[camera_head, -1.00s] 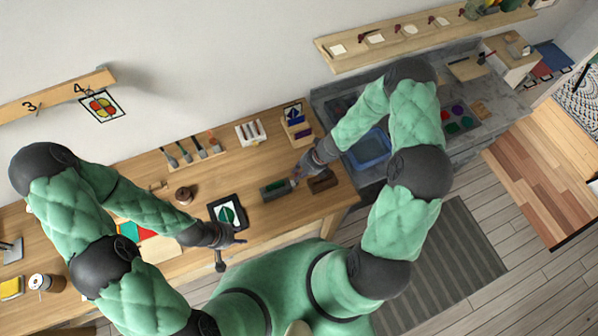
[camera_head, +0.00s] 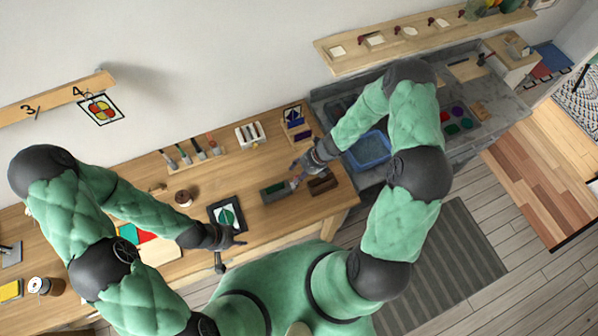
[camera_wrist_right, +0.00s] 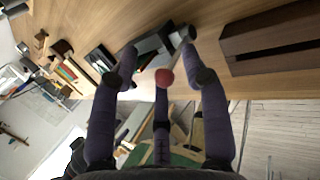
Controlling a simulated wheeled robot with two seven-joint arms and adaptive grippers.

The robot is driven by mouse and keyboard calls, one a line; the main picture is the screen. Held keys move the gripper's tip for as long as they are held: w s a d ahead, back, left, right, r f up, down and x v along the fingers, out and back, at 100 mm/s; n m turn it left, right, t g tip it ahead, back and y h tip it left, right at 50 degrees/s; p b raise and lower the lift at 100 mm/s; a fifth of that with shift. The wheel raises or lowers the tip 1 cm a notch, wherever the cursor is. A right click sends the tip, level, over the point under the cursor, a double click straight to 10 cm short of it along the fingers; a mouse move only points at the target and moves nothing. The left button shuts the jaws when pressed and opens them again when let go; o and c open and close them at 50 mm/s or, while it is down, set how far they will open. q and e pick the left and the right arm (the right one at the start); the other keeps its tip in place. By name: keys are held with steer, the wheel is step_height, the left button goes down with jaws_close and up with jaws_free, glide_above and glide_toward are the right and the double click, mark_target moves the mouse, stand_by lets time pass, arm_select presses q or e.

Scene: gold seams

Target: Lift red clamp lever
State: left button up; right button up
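The red ball knob of the clamp lever (camera_wrist_right: 165,77) shows in the right wrist view, close to a metal rod and a dark block-like clamp body (camera_wrist_right: 152,48). In the head view the clamp (camera_head: 276,191) is a dark, green-topped block on the workbench, and its lever is too small to make out clearly. My right gripper (camera_wrist_right: 158,72) is open, with its purple fingers spread around the knob and a visible gap. In the head view my right gripper (camera_head: 299,170) is just above the clamp's right end. My left gripper (camera_head: 238,240) hangs near the bench's front edge, its finger opening unclear.
A dark brown slotted block (camera_wrist_right: 272,40) lies close beside my right gripper; it also shows in the head view (camera_head: 322,182). A framed leaf-pattern panel (camera_head: 227,216) lies left of the clamp. A blue bin (camera_head: 369,149) stands to the right.

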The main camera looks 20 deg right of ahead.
steer(key=shift+d, duration=0.1)
steer(key=v, duration=1.2)
